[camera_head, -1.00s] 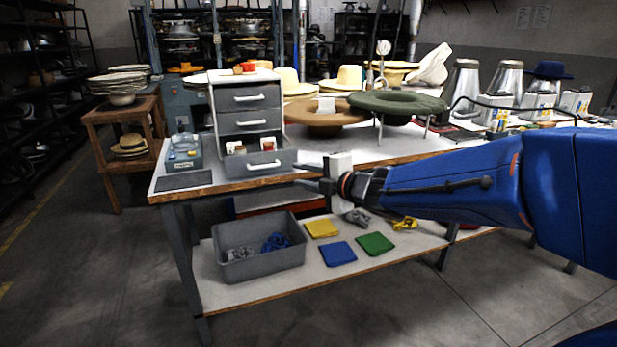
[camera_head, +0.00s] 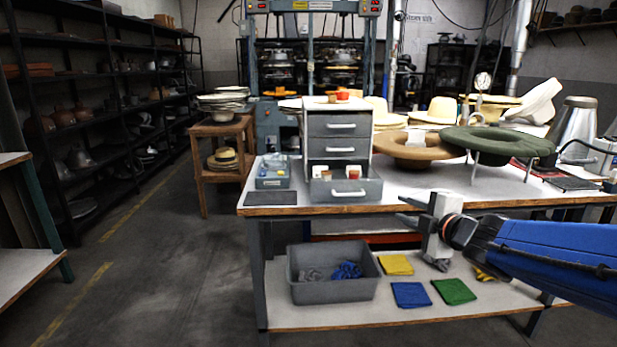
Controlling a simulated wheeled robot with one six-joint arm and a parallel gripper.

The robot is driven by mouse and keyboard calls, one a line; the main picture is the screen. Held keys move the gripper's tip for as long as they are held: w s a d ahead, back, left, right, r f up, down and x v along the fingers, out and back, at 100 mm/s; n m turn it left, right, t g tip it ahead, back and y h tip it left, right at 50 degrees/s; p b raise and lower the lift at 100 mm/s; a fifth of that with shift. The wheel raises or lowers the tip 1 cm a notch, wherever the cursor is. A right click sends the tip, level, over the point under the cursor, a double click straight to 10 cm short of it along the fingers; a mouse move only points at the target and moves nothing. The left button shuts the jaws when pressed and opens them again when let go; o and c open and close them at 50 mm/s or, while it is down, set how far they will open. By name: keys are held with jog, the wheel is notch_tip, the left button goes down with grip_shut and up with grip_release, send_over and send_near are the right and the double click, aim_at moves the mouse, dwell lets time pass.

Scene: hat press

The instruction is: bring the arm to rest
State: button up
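My gripper (camera_head: 407,212) is at the end of my blue arm, in front of the workbench's front edge, right of the drawer unit. Its two dark fingers point left and stand apart, with nothing visible between them. The grey drawer unit (camera_head: 339,124) stands on the workbench (camera_head: 400,196). Its bottom drawer (camera_head: 346,189) is pulled out and holds small white and red items. Its two upper drawers look shut.
Below my gripper, the lower shelf (camera_head: 350,315) bears a grey bin (camera_head: 333,291) with grey and blue items, and yellow (camera_head: 396,265), blue (camera_head: 411,295) and green (camera_head: 453,291) cloths. Hats (camera_head: 418,149) stand on the bench. The floor (camera_head: 165,270) at left is open.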

jog(key=s+d+f+m+g+h, duration=0.35)
jog(key=s+d+m+h, duration=0.25)
jog(key=s+d+m, duration=0.4)
jog(key=s+a+f+m+g+y, duration=0.1)
jog(key=s+a+f+m+g, duration=0.2)
jog(key=s, duration=0.5)
jog(key=s+a+f+m+g+y, duration=0.1)
jog(key=s+a+f+m+g, duration=0.3)
jog(key=s+f, duration=0.3)
jog(key=shift+s+a+m, duration=0.8)
jog(key=shift+s+a, duration=0.05)
jog(key=shift+s, duration=0.25)
